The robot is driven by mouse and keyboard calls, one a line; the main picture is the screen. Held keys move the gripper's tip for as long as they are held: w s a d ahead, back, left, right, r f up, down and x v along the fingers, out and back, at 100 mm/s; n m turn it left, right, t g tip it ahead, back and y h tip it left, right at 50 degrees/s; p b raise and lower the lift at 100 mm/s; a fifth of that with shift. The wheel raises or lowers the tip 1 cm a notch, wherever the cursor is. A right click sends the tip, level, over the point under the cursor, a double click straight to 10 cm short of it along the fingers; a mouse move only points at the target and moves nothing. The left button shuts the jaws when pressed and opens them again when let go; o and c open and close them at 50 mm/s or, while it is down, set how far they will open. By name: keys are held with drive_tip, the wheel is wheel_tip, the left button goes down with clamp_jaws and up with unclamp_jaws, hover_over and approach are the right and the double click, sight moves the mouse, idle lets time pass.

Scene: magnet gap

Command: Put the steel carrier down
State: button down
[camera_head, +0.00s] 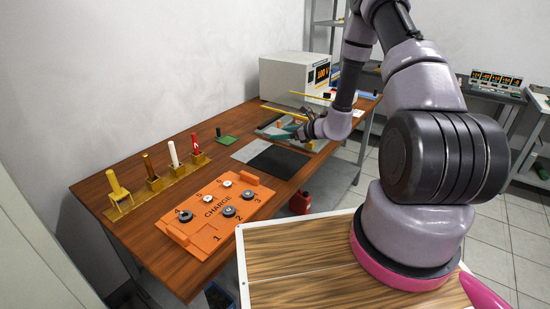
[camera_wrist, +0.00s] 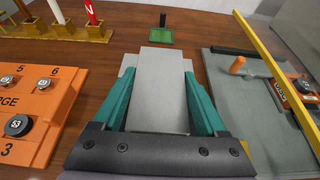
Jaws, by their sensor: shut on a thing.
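The steel carrier (camera_wrist: 162,88) is a flat grey piece between the two teal fingers of my gripper (camera_wrist: 160,105) in the wrist view. My gripper is shut on it. In the head view my gripper (camera_head: 292,134) is over the far part of the wooden table, and the carrier is hard to make out there. A light grey plate (camera_head: 250,149) and a dark mat (camera_head: 278,161) lie just in front of the gripper. I cannot tell whether the carrier touches the surface below.
An orange CHARGE board (camera_head: 196,236) with several round pieces lies nearer on the table. A brass rack (camera_head: 158,187) stands along the wall side. A grey apparatus with a yellow bar (camera_wrist: 272,70) is right of my gripper. A small green pad (camera_head: 228,140) lies beyond.

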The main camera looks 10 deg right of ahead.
sight(281, 161)
wheel_tip(281, 161, down, 10)
drive_tip(key=shift+a, duration=0.1)
idle(0.4)
drive_tip(key=shift+f, duration=0.1)
